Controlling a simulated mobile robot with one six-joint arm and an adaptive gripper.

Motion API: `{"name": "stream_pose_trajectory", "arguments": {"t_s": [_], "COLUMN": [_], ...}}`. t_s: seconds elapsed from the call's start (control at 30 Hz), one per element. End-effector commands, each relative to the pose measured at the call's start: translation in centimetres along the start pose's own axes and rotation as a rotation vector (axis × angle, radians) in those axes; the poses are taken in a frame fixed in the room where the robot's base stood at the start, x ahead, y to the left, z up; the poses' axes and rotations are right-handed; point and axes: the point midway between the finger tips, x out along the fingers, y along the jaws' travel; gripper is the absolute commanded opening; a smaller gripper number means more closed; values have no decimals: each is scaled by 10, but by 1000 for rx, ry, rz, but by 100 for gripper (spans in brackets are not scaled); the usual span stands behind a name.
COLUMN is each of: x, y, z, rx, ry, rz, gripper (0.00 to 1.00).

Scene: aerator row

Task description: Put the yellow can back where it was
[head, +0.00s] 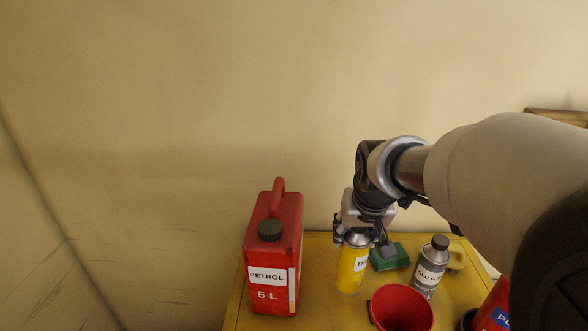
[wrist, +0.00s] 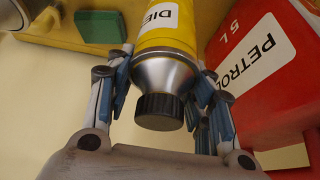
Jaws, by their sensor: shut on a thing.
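The yellow can (head: 350,269) stands upright at the yellow table top, between the red petrol can and the grey bottle. It has a white label and a silver shoulder. In the wrist view the yellow can (wrist: 165,35) shows its black cap toward the camera. My gripper (head: 362,236) is above it and shut on its silver shoulder, with fingers on both sides; the fingers also show in the wrist view (wrist: 163,88). I cannot tell whether the can's base touches the table.
A red petrol can (head: 272,255) stands close to the left. A green block (head: 389,257) lies just behind right. A grey bottle (head: 430,268) stands farther right. A red funnel-like vessel (head: 401,308) is in front right. The yellow table (head: 318,247) ends near the wall.

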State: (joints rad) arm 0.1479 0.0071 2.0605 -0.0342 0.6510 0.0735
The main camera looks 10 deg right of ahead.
Motion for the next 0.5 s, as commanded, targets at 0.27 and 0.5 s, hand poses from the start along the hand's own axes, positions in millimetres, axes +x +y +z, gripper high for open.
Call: {"name": "stream_pose_trajectory", "arguments": {"t_s": [0.27, 0.5], "x": [33, 41], "y": [0, 0], "z": [16, 18], "rx": [0, 0], "ry": [-3, 1], "rz": [0, 0], "gripper": [1, 1]}}
